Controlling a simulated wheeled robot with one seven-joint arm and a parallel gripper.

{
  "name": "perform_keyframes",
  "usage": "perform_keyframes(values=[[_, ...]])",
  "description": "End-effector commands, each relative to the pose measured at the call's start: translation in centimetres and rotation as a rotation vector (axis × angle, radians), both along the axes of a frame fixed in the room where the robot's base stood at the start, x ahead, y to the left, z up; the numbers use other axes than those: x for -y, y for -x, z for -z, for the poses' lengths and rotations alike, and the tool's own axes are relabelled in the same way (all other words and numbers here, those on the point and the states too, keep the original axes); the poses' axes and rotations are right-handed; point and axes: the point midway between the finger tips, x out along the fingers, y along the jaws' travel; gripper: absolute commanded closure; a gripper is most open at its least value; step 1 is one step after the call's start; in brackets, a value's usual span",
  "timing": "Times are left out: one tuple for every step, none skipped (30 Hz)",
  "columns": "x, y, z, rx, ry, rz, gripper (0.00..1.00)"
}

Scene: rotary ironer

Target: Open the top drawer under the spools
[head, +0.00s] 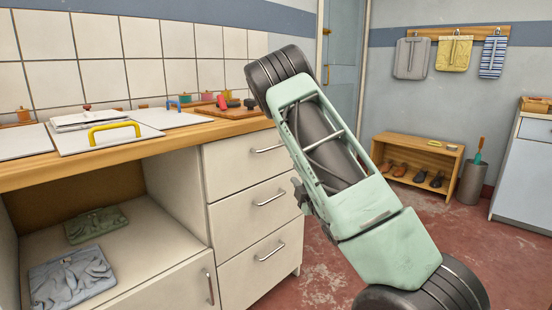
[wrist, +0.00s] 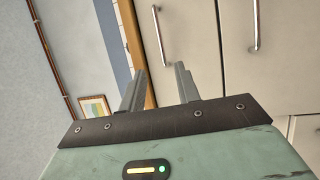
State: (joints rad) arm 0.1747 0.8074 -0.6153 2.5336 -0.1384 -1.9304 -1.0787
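The top drawer (head: 235,156) is a cream front just under the wooden worktop, with a thin silver bar handle (head: 267,149). It is shut, flush with the drawers below. The spools (head: 207,97) stand on the worktop above it, small and coloured. In the wrist view, which is turned sideways, the top drawer (wrist: 182,40) is ahead, with its handle (wrist: 160,36) beyond the fingertips. My gripper (wrist: 158,78) is open and empty, its two grey fingers apart and not touching the handle. In the head view my arm hides most of the gripper.
Two more drawers (head: 248,208) with bar handles sit below; the middle handle (wrist: 254,26) also shows in the wrist view. An open compartment with folded cloths (head: 70,278) is at left. A shoe bench (head: 420,148) and bin (head: 471,185) stand behind at right. Red floor is clear between.

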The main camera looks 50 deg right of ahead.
Motion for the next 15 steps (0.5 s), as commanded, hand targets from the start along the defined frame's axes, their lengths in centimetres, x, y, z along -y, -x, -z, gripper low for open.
perform_keyframes(values=[[0.1, -0.3, 0.5, 0.007, 0.002, -0.002, 0.68], [0.1, -0.5, 0.5, 0.006, 0.002, -0.002, 0.68], [0.2, -0.7, 0.5, 0.006, 0.001, -0.003, 0.68], [0.2, -0.9, 0.4, 0.007, 0.001, -0.003, 0.68], [0.3, -1.0, 0.4, 0.006, 0.001, -0.002, 0.68], [0.4, -1.2, 0.3, 0.007, 0.001, -0.002, 0.68], [0.4, -1.3, 0.3, 0.006, 0.001, -0.002, 0.68], [0.5, -1.4, 0.3, 0.007, 0.000, -0.002, 0.68], [0.6, -1.5, 0.2, 0.007, 0.000, -0.002, 0.68], [0.6, -1.6, 0.2, 0.006, -0.001, -0.001, 0.68], [0.7, -1.7, 0.2, 0.006, -0.002, -0.001, 0.68], [0.7, -1.8, 0.1, 0.007, -0.003, -0.001, 0.68], [1.1, -2.6, -0.5, 0.004, -0.001, -0.002, 0.68], [1.3, -3.3, -0.7, 0.004, 0.000, -0.002, 0.68], [1.7, -4.0, -0.9, 0.004, 0.000, -0.001, 0.68]])
